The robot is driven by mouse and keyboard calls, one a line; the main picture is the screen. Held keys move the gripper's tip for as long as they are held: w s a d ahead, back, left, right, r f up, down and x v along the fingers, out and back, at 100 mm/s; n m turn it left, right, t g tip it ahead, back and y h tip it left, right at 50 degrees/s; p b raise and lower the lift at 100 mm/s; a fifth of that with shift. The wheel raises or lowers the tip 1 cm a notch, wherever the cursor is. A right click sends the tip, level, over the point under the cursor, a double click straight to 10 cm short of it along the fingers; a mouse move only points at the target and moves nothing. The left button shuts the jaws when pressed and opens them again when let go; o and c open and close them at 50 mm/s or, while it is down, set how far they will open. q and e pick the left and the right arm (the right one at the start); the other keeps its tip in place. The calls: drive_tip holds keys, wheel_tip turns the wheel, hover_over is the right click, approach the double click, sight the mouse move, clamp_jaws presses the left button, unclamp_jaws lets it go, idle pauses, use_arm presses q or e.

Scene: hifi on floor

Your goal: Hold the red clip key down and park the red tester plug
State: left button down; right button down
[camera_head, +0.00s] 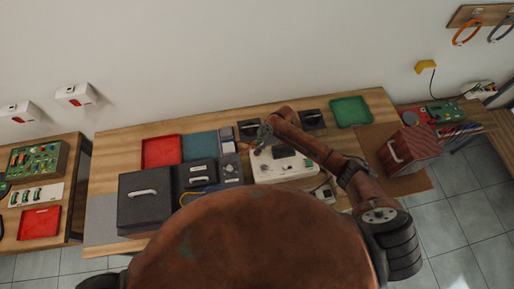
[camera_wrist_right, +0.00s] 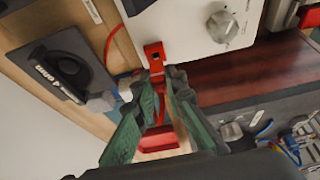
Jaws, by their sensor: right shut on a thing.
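The white tester box (camera_head: 270,172) with knobs and sockets stands on the table, and its corner with a grey knob fills the top of the right wrist view (camera_wrist_right: 190,30). My right gripper (camera_head: 263,137) is over its back left part. In the right wrist view its green fingers (camera_wrist_right: 156,76) are shut on a small red piece (camera_wrist_right: 154,55) with a dark hole, at the box's edge. I cannot tell whether this is the clip key or the plug. A red cable (camera_wrist_right: 109,47) runs to the fingertips. My left gripper is out of view.
Left of the tester box are dark cases (camera_head: 150,205), a red tray (camera_head: 161,151) and a blue-grey mat (camera_head: 199,146). A green tray (camera_head: 350,111) lies at the back right. A dark red toolbox (camera_head: 411,148) stands at the right.

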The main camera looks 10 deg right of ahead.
drive_tip(key=shift+f+b, duration=0.5)
drive_tip(key=shift+f, duration=0.25)
idle(0.6)
idle(0.3)
drive_tip(key=c, duration=1.9)
unclamp_jaws()
drive_tip(key=p+v, duration=0.1)
drive_tip(key=v, duration=0.4)
drive_tip(key=a+p+v, duration=0.1)
drive_tip(key=p+v, duration=0.1)
drive_tip(key=v, duration=0.4)
drive_tip(key=p+v, duration=0.2)
drive_tip(key=v, duration=0.3)
drive_tip(key=shift+a+r, duration=0.3)
drive_tip(key=shift+r, duration=0.35)
